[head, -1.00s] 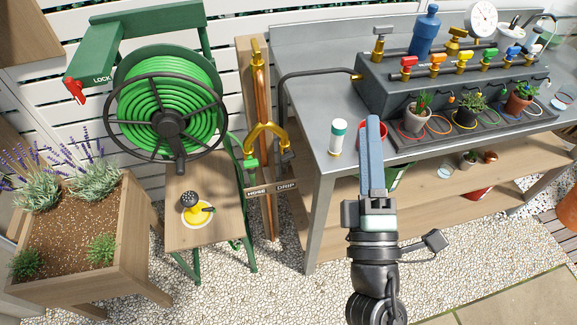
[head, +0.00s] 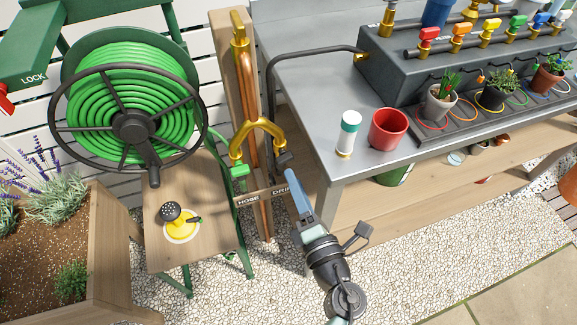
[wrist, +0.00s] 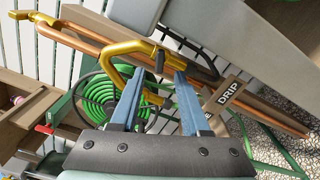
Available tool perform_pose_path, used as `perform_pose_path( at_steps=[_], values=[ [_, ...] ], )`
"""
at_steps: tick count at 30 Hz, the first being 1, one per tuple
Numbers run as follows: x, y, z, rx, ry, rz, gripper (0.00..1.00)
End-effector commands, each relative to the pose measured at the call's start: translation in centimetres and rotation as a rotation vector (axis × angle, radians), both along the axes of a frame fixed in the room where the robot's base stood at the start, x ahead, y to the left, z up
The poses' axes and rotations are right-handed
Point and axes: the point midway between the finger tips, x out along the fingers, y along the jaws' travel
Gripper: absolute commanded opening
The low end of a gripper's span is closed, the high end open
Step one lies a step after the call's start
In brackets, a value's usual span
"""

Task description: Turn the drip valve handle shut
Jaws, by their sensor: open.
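The brass Y-shaped splitter (head: 258,132) stands on the wooden post above the HOSE and DRIP label. The drip valve's dark handle (head: 284,159) is on its right branch; the green hose-side handle (head: 240,171) is on its left. My gripper (head: 290,174) is just below and in front of the drip branch. In the wrist view my gripper (wrist: 161,77) is open, with nothing held between its blue fingers. There the dark handle (wrist: 159,62) shows just beyond the gap between the fingertips. I cannot tell whether either finger touches it.
The DRIP label (wrist: 230,92) is right of the fingers in the wrist view. A black pipe (head: 300,74) runs from the valve to the bench. The bench (head: 300,92) stands close on the right, with a white bottle (head: 347,136) and red pot (head: 388,129). The hose reel (head: 134,124) is left.

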Motion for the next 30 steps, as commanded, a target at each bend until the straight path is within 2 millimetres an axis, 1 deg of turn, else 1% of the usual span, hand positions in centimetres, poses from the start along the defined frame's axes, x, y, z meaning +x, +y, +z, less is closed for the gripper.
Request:
perform_pose_path(
  at_steps=[1,3,6,9,13,20,21,26,27,28,30],
  values=[
    [1.1,0.4,0.0,0.000,-0.004,0.002,0.46],
    [2.2,0.7,0.0,-0.001,-0.002,0.002,0.46],
    [3.4,1.1,-0.1,0.001,-0.001,0.002,0.46],
    [4.1,1.4,0.0,0.000,-0.001,0.002,0.46],
    [4.5,1.5,-0.1,0.000,0.000,0.000,0.46],
    [4.5,1.5,0.0,0.001,0.000,0.000,0.46],
    [4.5,1.5,0.0,0.001,0.000,0.000,0.39],
    [4.5,1.5,0.0,0.001,0.000,0.000,0.10],
    [4.5,1.5,0.0,0.001,0.000,0.000,0.03],
    [4.5,1.5,0.0,0.001,0.000,0.000,0.00],
    [4.5,1.5,0.0,0.001,0.000,0.000,0.00]
  ],
)
